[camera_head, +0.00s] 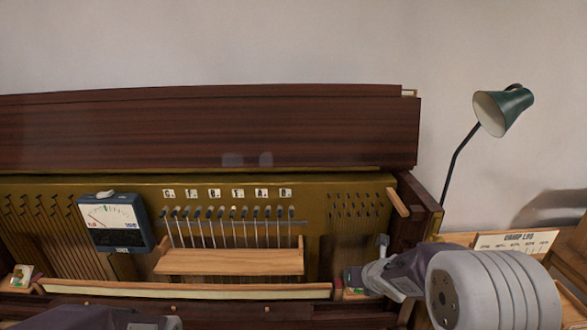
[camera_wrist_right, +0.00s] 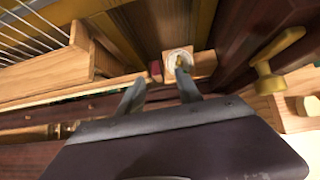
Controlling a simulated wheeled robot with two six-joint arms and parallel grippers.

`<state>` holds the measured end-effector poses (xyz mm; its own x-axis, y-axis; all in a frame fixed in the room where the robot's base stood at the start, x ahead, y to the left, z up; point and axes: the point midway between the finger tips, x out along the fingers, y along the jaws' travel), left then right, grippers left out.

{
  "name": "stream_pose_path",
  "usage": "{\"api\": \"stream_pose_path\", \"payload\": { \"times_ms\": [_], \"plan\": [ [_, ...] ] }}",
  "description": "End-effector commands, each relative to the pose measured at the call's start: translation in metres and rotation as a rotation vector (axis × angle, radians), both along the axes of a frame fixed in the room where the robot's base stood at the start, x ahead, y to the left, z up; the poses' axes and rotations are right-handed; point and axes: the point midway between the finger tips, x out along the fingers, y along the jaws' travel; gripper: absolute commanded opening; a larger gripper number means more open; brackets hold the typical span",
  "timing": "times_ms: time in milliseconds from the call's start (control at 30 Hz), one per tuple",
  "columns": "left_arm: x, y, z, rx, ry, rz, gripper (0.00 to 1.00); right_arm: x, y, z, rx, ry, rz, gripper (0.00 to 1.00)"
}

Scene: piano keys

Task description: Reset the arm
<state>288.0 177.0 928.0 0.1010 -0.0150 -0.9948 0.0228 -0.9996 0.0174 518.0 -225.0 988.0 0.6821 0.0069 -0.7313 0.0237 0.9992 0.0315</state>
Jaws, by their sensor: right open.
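My right gripper (camera_head: 382,268) is over the right end of the opened piano, beside a small wooden block. In the right wrist view its two fingers (camera_wrist_right: 158,92) are spread with a gap between them and nothing held. The block there has a white round piece (camera_wrist_right: 181,58) on top, close to the tip of the right finger; I cannot tell if they touch. My left arm's purple-grey end (camera_head: 95,318) shows at the bottom left edge; its fingertips are out of sight.
A meter (camera_head: 117,222) hangs on the piano's left part. A row of tuning pins with letter labels stands above a wooden ledge (camera_head: 230,262). A green lamp (camera_head: 503,108) stands at the right. A labelled wooden rack (camera_head: 515,243) sits beyond my right arm.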

Motion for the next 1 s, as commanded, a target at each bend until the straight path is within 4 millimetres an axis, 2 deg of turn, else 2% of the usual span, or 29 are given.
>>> {"api": "stream_pose_path", "payload": {
  "times_ms": [33,167,300,367,400,500,633,700,833,867,900,933,1000],
  "plan": [
    [0.000,0.000,0.001,0.000,0.000,0.000,0.42,-0.023,0.016,0.006,0.111,0.026,-0.130,0.42],
    [0.000,0.000,0.001,0.000,0.000,0.000,0.42,-0.074,0.023,-0.009,0.476,0.133,-0.663,0.42],
    [0.000,0.000,0.001,0.000,0.000,0.000,0.42,-0.132,0.029,-0.029,0.827,0.224,-1.305,0.42],
    [0.000,0.000,0.001,0.000,0.000,0.000,0.42,-0.158,0.032,-0.038,0.958,0.245,-1.616,0.42],
    [0.000,0.000,0.001,0.000,0.000,0.000,0.42,-0.175,0.034,-0.044,1.032,0.249,-1.825,0.42],
    [0.000,0.000,0.001,0.000,0.000,0.000,0.42,-0.208,0.040,-0.056,1.159,0.218,-2.303,0.42],
    [0.000,0.000,0.001,0.000,0.000,0.000,0.42,-0.228,0.046,-0.060,1.244,0.124,-2.701,0.42],
    [0.000,0.000,0.001,0.000,0.000,0.000,0.42,-0.230,0.046,-0.060,1.267,0.079,-2.801,0.42],
    [0.000,0.000,0.001,0.000,0.000,0.000,0.42,-0.230,0.046,-0.060,1.293,0.045,-2.861,0.42],
    [0.000,0.000,0.001,0.000,0.000,0.000,0.42,-0.230,0.046,-0.060,-1.293,-0.044,2.861,0.42],
    [0.000,0.000,0.001,0.000,0.000,0.000,0.42,-0.230,0.046,-0.060,-1.295,-0.044,2.862,0.42],
    [0.000,0.000,0.001,0.000,0.000,0.000,0.42,-0.230,0.045,-0.060,1.295,0.044,-2.862,0.42],
    [0.000,0.000,0.001,0.000,0.000,0.000,0.42,-0.230,0.045,-0.060,1.295,0.044,-2.860,0.42]
  ]
}}
